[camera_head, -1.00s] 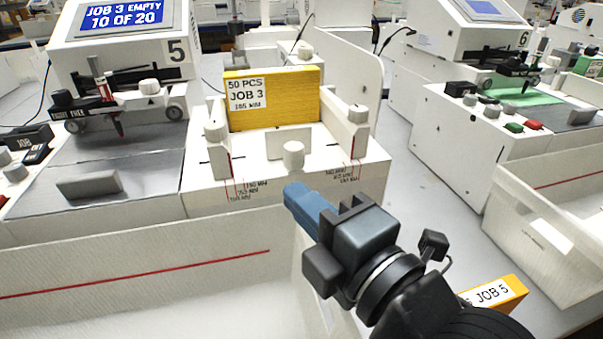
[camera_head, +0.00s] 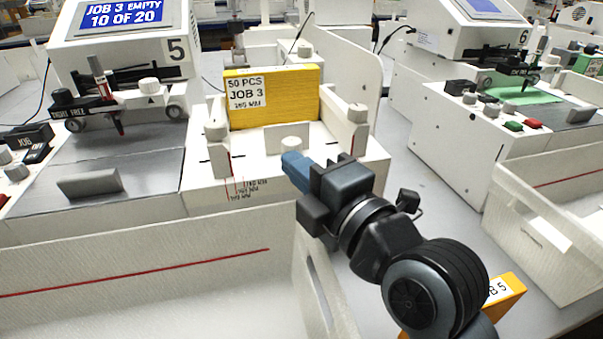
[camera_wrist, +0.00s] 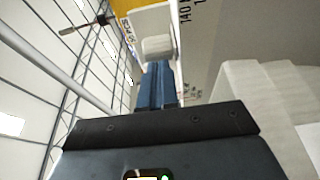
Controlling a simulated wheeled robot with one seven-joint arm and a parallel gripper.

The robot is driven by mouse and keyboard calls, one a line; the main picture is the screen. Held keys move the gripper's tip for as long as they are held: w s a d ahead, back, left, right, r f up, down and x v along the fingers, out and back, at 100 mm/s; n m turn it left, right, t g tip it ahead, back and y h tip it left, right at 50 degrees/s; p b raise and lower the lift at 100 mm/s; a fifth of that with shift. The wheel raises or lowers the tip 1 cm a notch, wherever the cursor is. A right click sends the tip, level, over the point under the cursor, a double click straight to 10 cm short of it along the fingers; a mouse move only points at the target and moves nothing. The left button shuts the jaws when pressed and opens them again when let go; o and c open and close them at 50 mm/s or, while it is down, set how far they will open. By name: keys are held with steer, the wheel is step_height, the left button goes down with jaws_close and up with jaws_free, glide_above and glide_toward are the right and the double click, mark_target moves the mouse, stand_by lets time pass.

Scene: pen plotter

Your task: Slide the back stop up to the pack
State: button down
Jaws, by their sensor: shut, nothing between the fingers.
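The pack (camera_head: 275,98) is a yellow stack with a white label reading 50 PCS JOB 3, standing upright in the white feeder of station 5. A white round knob (camera_head: 292,144), apparently on the back stop, sits in front of the pack, with some white floor between them. My gripper (camera_head: 290,162) is shut and empty, its blue fingers at the near side of the knob. In the wrist view the fingers (camera_wrist: 158,88) point straight at the knob (camera_wrist: 158,46) and look to be against it; contact is not certain. The fingers hide the knob's lower part.
White side guides with knobs (camera_head: 216,133) flank the pack. Red scale lines mark the feeder front. A white bin (camera_head: 150,255) lies in front; a yellow JOB 5 pack (camera_head: 508,296) is below my arm. Station 6 (camera_head: 490,110) stands right.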

mark_target(289, 145)
steer(key=w, duration=0.1)
steer(key=w+a+b, duration=0.1)
steer(key=w, duration=0.1)
steer(key=w+b, duration=0.1)
steer(key=w, duration=0.1)
steer(key=shift+w+a+f, duration=0.1)
steer(key=shift+w+a, duration=0.05)
steer(key=shift+a, duration=0.1)
steer(key=shift+w, duration=0.4)
